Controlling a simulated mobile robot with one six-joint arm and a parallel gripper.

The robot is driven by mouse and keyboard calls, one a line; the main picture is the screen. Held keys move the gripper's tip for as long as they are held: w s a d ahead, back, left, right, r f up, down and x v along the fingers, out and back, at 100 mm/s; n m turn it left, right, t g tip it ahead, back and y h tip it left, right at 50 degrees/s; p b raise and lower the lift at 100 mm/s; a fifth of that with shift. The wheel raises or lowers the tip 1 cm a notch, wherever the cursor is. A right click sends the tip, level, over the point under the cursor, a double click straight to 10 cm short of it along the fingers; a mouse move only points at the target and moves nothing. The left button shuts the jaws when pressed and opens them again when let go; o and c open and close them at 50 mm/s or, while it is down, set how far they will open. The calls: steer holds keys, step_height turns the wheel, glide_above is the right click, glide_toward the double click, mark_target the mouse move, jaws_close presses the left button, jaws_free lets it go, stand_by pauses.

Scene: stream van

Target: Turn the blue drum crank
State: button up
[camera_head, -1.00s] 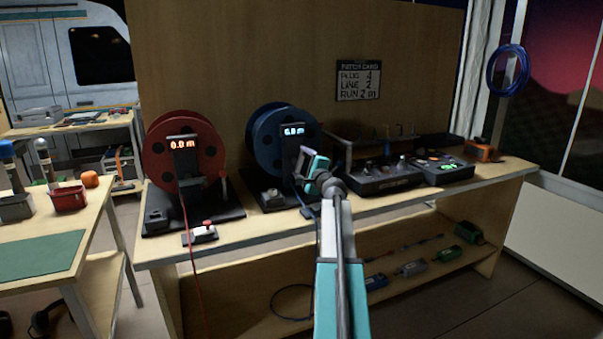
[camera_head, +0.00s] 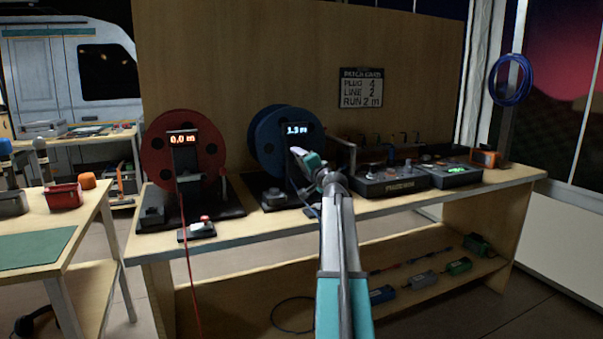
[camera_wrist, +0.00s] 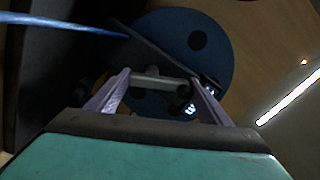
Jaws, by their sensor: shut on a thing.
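The blue drum (camera_head: 269,140) stands on its dark base on the workbench, with a lit display (camera_head: 297,130) in front that seems to read 1.3 m. My gripper (camera_head: 308,162) is at the drum's right front side. In the wrist view my gripper (camera_wrist: 159,88) is shut on the grey crank handle (camera_wrist: 152,80), which lies crosswise between the fingers. The blue drum (camera_wrist: 190,32) shows behind it. A blue cable (camera_wrist: 70,26) runs in from the upper left. In the head view the crank is mostly hidden by my gripper.
A red drum (camera_head: 160,160) with display 0.0 m stands to the left, a small red-button box (camera_head: 197,230) before it. Control boxes (camera_head: 390,184) stand close on the right. A card (camera_head: 361,88) hangs on the back panel. A blue cable coil (camera_head: 511,80) hangs far right.

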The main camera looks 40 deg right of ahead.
steer(key=n+b, duration=0.4)
steer(key=b, duration=0.1)
steer(key=f+n+b, duration=0.1)
steer(key=n+b, duration=0.1)
steer(key=shift+w+a, duration=0.2)
steer(key=shift+a, duration=0.1)
steer(key=n+b, duration=0.4)
steer(key=shift+f+n, duration=0.15)
steer(key=shift+n, duration=0.15)
steer(key=shift+n+b, duration=0.85)
steer(key=shift+n, duration=0.05)
steer(key=o, duration=1)
steer(key=shift+o, duration=0.2)
steer(key=shift+s, duration=0.1)
steer(key=p+v, duration=0.4)
steer(key=v, duration=0.9)
steer(key=shift+s, duration=0.35)
